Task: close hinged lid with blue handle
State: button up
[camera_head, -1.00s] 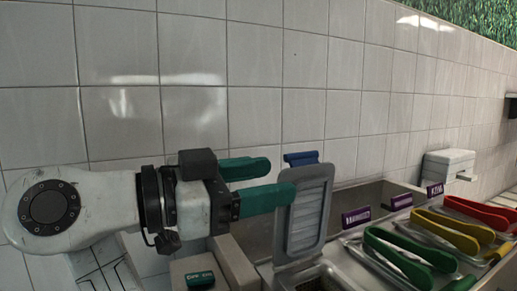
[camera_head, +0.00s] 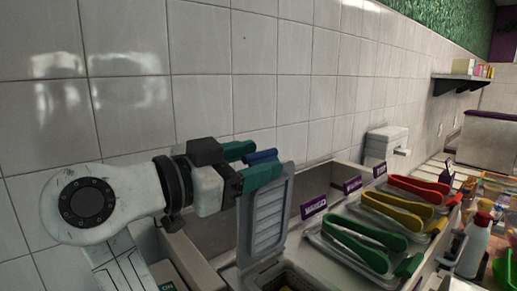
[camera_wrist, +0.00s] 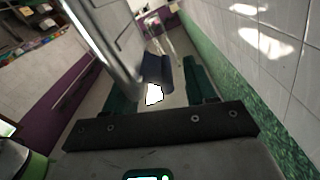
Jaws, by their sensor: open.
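The grey hinged lid (camera_head: 266,222) stands raised, nearly upright, over its topping container (camera_head: 285,279) in the head view. Its blue handle (camera_head: 260,156) is at the top edge, beside my green fingers. My gripper (camera_head: 254,163) is open, with one finger on each side of the handle's level. In the wrist view the blue handle (camera_wrist: 157,72) shows between the two green fingers, nearer the left one, and the lid (camera_wrist: 108,45) runs up to the left. I cannot tell whether a finger touches the lid or handle.
Green tongs (camera_head: 368,245), yellow tongs (camera_head: 398,214) and red tongs (camera_head: 420,187) lie on trays to the right. Purple labels (camera_head: 314,206) stand behind them. A tiled wall (camera_head: 280,60) rises behind the counter. A white bottle with a red cap (camera_head: 474,245) stands far right.

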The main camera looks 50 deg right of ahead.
jog(key=shift+s+d, duration=0.2)
jog(key=shift+d, duration=0.45)
jog(key=shift+c, duration=0.4)
grip_shut()
